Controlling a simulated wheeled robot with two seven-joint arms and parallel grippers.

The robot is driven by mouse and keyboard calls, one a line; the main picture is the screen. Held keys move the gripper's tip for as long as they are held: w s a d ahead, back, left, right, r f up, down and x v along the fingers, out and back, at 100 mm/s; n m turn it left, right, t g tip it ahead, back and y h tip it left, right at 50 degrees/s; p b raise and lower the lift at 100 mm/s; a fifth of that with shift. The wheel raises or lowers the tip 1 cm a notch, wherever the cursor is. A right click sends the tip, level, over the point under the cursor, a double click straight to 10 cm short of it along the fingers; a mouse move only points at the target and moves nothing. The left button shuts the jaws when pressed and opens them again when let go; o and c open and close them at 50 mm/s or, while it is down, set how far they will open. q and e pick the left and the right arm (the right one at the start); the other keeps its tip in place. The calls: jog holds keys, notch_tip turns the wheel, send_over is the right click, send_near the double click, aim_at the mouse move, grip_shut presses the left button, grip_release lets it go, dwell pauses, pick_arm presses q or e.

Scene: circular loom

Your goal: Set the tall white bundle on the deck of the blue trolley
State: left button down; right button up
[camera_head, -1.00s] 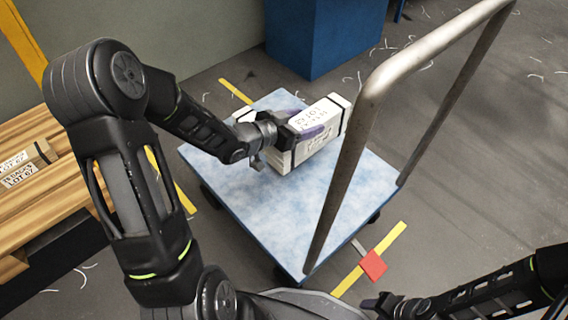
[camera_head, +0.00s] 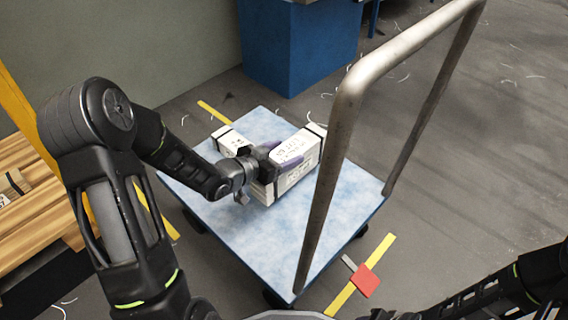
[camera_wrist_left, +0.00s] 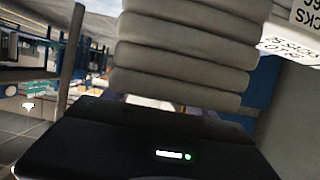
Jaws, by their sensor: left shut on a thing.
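My left gripper (camera_head: 268,163) is shut on a tall white bundle (camera_head: 290,168) with dark straps and printed lettering. In the left wrist view the bundle (camera_wrist_left: 185,55) shows as stacked pale folded layers close in front of the gripper. Only a dark bit of my right gripper (camera_head: 385,315) shows at the bottom edge; its jaws cannot be made out.
Another white strapped block (camera_head: 226,138) is on the deck, left of the held bundle. The trolley's grey metal handle (camera_head: 335,150) rises at the right. A wooden pallet (camera_head: 30,200) is at left, a blue cabinet (camera_head: 290,55) behind. Free deck lies in front.

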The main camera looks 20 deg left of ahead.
pick_arm(q)
jog(key=shift+w+r, duration=0.1)
jog(key=shift+f+b, duration=0.9)
jog(key=shift+f, duration=0.95)
jog(key=shift+f, duration=0.15)
jog(key=shift+c, duration=1.4)
grip_release()
jog(key=shift+f, duration=0.1)
jog(key=shift+r, duration=0.2)
jog(key=p+v, duration=0.4)
jog(key=v, duration=0.7)
jog(key=shift+s+a+r, duration=0.1)
jog(key=shift+s+a, duration=0.05)
jog(key=shift+s, duration=0.4)
